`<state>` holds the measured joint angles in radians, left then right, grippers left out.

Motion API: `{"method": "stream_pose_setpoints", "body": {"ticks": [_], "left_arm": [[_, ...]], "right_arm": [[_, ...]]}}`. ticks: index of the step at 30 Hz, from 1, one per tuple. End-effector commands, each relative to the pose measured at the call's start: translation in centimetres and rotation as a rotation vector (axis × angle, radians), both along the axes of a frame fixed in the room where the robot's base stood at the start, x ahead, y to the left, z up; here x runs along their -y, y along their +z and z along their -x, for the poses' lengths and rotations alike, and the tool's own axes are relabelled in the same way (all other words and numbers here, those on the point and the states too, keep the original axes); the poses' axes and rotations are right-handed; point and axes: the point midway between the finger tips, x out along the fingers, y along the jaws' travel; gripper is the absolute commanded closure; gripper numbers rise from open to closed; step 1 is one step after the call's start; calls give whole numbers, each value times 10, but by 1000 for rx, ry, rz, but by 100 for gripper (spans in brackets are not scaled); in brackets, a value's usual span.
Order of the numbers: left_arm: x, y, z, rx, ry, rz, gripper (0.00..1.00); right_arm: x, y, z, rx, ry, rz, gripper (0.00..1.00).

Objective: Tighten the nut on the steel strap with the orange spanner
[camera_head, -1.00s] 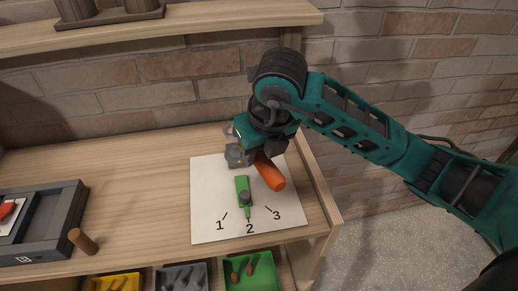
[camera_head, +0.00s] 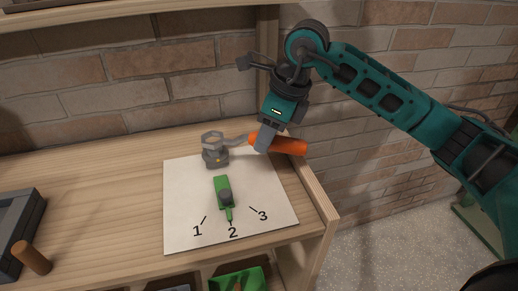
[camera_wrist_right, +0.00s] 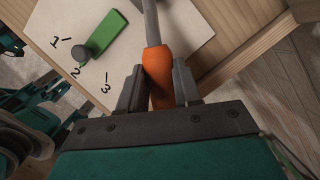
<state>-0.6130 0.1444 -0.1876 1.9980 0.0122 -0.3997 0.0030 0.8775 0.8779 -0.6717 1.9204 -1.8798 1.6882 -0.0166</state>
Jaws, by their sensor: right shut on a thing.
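The orange spanner (camera_head: 290,146) lies sideways, its orange handle to the right and its grey shaft reaching left. My right gripper (camera_head: 264,141) is shut on the handle near the shaft. In the right wrist view the orange handle (camera_wrist_right: 157,75) sits between both fingers (camera_wrist_right: 158,88). The shaft's far end meets a grey ring-shaped part on a small grey base (camera_head: 215,157) at the paper's back edge. I take this to be the steel strap and nut; I cannot tell them apart or whether the spanner's head is seated. My left gripper is out of view.
A white sheet (camera_head: 190,228) marked 1, 2 and 3 lies on the wooden bench (camera_head: 110,190). A green pointer (camera_head: 221,186) with a dark knob points at 2. A brown peg (camera_head: 32,258) and grey tray are at left. A green bin is below, a brick wall behind.

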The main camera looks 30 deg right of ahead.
Motion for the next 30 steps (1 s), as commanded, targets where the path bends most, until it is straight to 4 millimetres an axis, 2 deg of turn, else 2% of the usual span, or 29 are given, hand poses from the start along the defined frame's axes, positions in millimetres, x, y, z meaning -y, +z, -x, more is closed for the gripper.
{"method": "stream_pose_setpoints", "body": {"ticks": [6, 16, 20, 22, 30], "left_arm": [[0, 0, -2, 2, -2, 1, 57], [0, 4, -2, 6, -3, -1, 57], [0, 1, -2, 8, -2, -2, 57], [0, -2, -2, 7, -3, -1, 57], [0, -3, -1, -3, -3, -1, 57]], "right_arm": [[16, 1, -19, 0, 192, -1, 100], [28, 2, -47, 1, 457, 0, 100], [31, -1, -52, 1, 511, 0, 100], [30, -7, -51, 1, 508, 2, 100], [30, -7, -51, 2, 506, 1, 100]]}}
